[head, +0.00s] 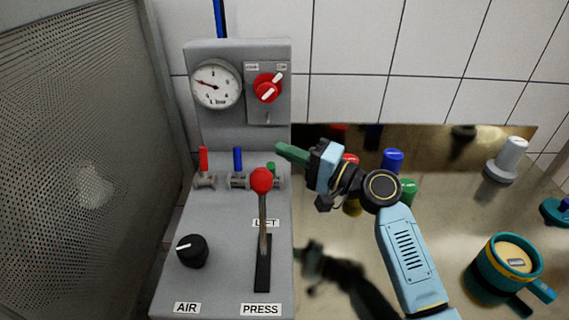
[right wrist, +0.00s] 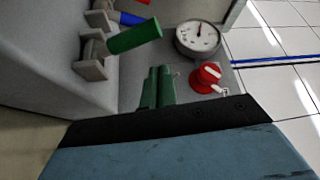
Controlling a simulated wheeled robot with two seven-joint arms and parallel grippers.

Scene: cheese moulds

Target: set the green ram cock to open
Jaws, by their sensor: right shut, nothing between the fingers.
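The green ram cock (head: 271,167) is the rightmost of three cocks on the grey press panel. In the head view its short handle stands up, partly hidden by the lever's red ball. In the right wrist view the green handle (right wrist: 135,37) sticks out from its grey valve body (right wrist: 91,56), roughly in line with the blue handle. My right gripper (head: 282,149) is shut and empty, its green fingers just above and right of the green cock. In the right wrist view the shut fingers (right wrist: 158,85) are beside the green handle, with a visible gap. My left gripper is out of view.
The red cock (head: 204,160) and blue cock (head: 238,160) stand to the left. The red-balled lever (head: 262,182) rises in front. A gauge (head: 217,84) and red switch (head: 267,88) are above. A teal mug-like vessel (head: 504,269) stands at right.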

